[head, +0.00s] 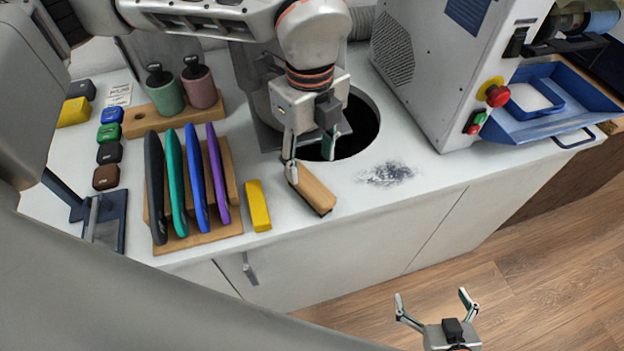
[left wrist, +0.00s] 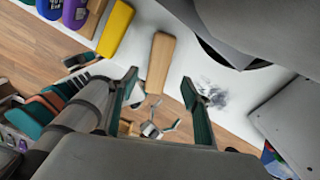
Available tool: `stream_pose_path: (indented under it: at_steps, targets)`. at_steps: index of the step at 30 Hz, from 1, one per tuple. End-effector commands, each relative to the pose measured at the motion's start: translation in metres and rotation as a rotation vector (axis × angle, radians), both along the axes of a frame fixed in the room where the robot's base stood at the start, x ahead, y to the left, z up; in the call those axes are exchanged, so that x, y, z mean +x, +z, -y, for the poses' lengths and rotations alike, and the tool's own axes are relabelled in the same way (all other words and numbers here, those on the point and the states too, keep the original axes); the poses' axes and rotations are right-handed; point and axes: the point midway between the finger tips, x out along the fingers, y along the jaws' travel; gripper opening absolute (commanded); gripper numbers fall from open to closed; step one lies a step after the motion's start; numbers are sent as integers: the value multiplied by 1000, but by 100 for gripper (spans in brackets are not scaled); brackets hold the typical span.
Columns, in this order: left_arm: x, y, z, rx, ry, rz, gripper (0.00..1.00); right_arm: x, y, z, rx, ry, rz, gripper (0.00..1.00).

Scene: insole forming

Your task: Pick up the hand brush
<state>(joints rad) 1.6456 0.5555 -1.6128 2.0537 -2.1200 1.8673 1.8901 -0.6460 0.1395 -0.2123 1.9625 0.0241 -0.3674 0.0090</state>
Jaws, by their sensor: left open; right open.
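The hand brush (head: 316,190), a wooden block with dark bristles, lies on the white worktop near its front edge. In the left wrist view the brush (left wrist: 160,62) lies beyond the fingertips, lined up roughly between them. My left gripper (head: 310,164) is open and points down over the brush's far end. One fingertip is close to the brush; I cannot tell if it touches. In the left wrist view the gripper's fingers (left wrist: 160,92) are apart with nothing between them. My right gripper (head: 433,300) is open and empty, low in front of the cabinet.
A yellow block (head: 258,205) lies just left of the brush. A wooden rack (head: 190,241) holds several coloured insoles further left. Behind the gripper is a round dark opening (head: 362,128). Grey dust (head: 387,173) lies to the right, before a grey machine (head: 425,75).

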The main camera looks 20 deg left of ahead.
Motion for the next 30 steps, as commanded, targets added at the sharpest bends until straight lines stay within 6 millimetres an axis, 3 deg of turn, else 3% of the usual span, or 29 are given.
stream_pose_path:
  at_steps: [18, 26, 27, 30]
  targets:
    - [-1, -70, -2, 0, -2, -1, 49, -1, 12, 0, -1, 0, -1, 100]
    - [-1, -75, -2, -1, -2, -1, 49, -1, 12, 0, 0, 0, -1, 100]
    - [-1, -75, -2, -1, -2, -1, 46, -1, 12, 0, -1, 1, 0, 100]
    - [-1, -74, -2, -2, -2, -1, 20, 0, 13, 0, 0, 1, 1, 100]
